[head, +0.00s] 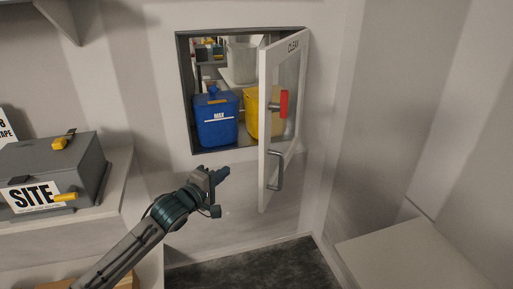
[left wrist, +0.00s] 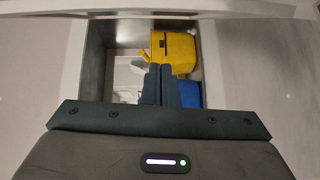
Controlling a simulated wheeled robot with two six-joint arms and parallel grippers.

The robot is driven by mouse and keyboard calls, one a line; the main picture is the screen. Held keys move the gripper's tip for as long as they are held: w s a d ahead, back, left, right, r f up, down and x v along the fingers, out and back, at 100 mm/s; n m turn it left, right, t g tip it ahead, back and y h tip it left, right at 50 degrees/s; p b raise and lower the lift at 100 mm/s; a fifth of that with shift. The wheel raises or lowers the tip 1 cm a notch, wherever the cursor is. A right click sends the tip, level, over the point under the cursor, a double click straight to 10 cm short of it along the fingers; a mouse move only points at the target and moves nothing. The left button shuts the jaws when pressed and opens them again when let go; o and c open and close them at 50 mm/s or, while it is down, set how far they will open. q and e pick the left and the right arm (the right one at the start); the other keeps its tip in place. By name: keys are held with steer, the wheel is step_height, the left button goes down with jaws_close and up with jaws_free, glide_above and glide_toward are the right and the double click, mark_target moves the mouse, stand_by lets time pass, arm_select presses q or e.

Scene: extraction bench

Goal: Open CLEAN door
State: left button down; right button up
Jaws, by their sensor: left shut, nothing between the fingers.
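The CLEAN door (head: 289,100) is a white framed door with a clear pane, hinged at the right of a wall opening (head: 184,105). It stands open, swung out toward me. A metal bar handle (head: 276,170) is low on its face, and a red part (head: 284,104) sits higher up. My left gripper (head: 222,174) is below and in front of the opening, left of the handle and apart from the door. It is shut and empty; its fingers also show in the left wrist view (left wrist: 160,84), in front of the opening. My right gripper is not in view.
Inside the opening are a blue bin (head: 216,121), a yellow bin (head: 252,112) and a pale container (head: 241,62). A grey SITE box (head: 88,168) is on the left shelf. A pale surface (head: 410,257) lies at lower right. Dark floor (head: 245,268) is clear below the door.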

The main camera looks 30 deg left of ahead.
arm_select(q)
steer(key=w+d+r+p, duration=0.2)
steer(key=w+d, duration=0.4)
steer(key=w, duration=0.4)
steer(key=shift+r+n+p, duration=0.3)
steer(key=shift+r+p, duration=0.05)
steer(key=shift+p, duration=0.45)
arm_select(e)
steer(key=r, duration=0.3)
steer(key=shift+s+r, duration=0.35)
arm_select(q)
steer(key=shift+w, duration=0.15)
